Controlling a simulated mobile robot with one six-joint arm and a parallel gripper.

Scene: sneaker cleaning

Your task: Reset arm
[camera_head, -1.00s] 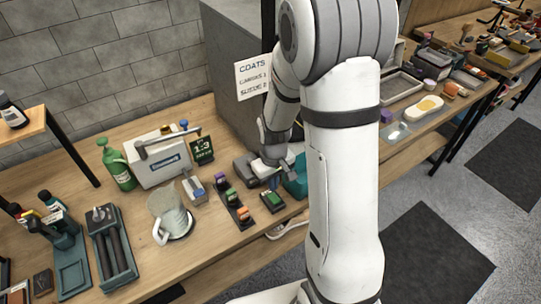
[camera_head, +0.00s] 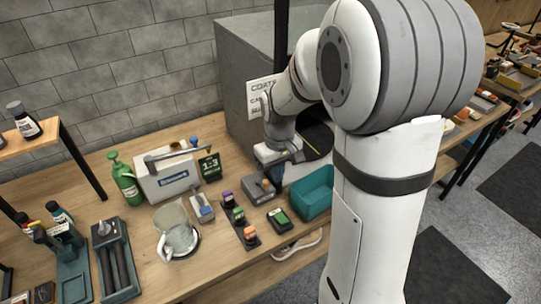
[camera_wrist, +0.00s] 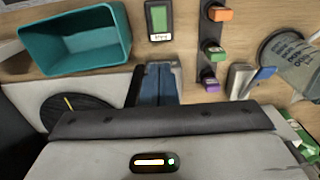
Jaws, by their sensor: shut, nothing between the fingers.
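My gripper (camera_head: 277,178) is above the back of the workbench, in front of the grey cabinet, with my white arm reaching across the right of the head view. In the wrist view my gripper (camera_wrist: 158,68) shows as blue-grey fingers close together, shut and empty. It points toward the bench between a teal bin (camera_wrist: 78,42) and a row of coloured blocks (camera_wrist: 211,52). A small device with a green screen (camera_wrist: 159,18) lies just beyond the fingertips in that view. My arm hides part of the cabinet and bench in the head view.
The grey cabinet (camera_head: 240,85) stands behind my gripper. On the bench are a teal bin (camera_head: 312,192), a green bottle (camera_head: 125,180), a white machine (camera_head: 167,178), a clear jug (camera_head: 177,232) and a dark tray with rollers (camera_head: 116,262). More benches extend at the right.

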